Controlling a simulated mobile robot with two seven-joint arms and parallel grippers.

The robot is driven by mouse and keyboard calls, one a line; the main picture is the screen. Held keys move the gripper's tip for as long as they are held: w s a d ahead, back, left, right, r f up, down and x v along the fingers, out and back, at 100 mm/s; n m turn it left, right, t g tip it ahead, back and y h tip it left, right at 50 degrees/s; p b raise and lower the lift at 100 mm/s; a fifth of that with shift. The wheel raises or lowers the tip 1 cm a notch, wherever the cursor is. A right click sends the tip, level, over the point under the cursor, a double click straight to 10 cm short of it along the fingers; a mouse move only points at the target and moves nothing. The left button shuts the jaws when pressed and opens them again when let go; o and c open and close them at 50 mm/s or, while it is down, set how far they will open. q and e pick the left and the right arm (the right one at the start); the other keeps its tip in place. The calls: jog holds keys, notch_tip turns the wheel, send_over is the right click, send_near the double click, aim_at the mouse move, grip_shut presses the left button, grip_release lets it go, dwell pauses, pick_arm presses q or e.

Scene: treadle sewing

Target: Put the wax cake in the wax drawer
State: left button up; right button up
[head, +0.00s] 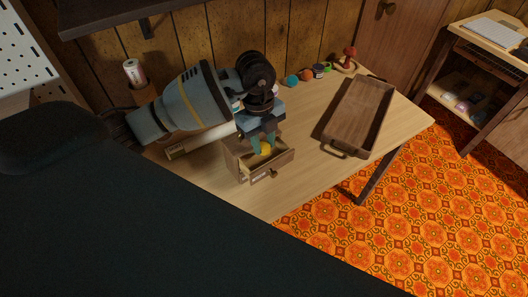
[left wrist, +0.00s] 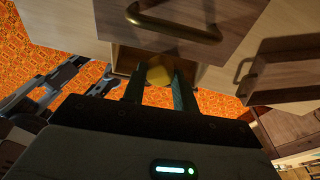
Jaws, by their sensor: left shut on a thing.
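The wax cake (head: 266,149) is a small yellow lump. It is held between the fingertips of my left gripper (head: 262,144), which points down over the open wax drawer (head: 283,162). The drawer is a small wooden drawer with a dark knob, pulled out from a small wooden box on the table. In the left wrist view the yellow cake (left wrist: 158,75) shows between the two dark green fingers, with the drawer's wood around it. The cake appears at or within the drawer opening; I cannot tell whether it touches the bottom.
A wooden tray (head: 352,121) with brass handles lies to the right on the table (head: 310,170). Several small coloured items, including an orange ball (head: 306,75), line the table's back edge. A thread spool (head: 133,72) stands at the back left. The table front is clear.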

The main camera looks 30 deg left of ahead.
aim_at(264, 162)
pick_arm(q)
jog(key=shift+f, duration=2.45)
jog(key=shift+f, duration=0.15)
jog(key=o, duration=0.9)
jog(key=r, duration=0.4)
jog(key=a+r, duration=0.1)
jog(key=r, duration=0.7)
jog(key=shift+w+a+r, duration=0.1)
jog(key=shift+w+a, duration=0.25)
jog(key=shift+w, duration=0.05)
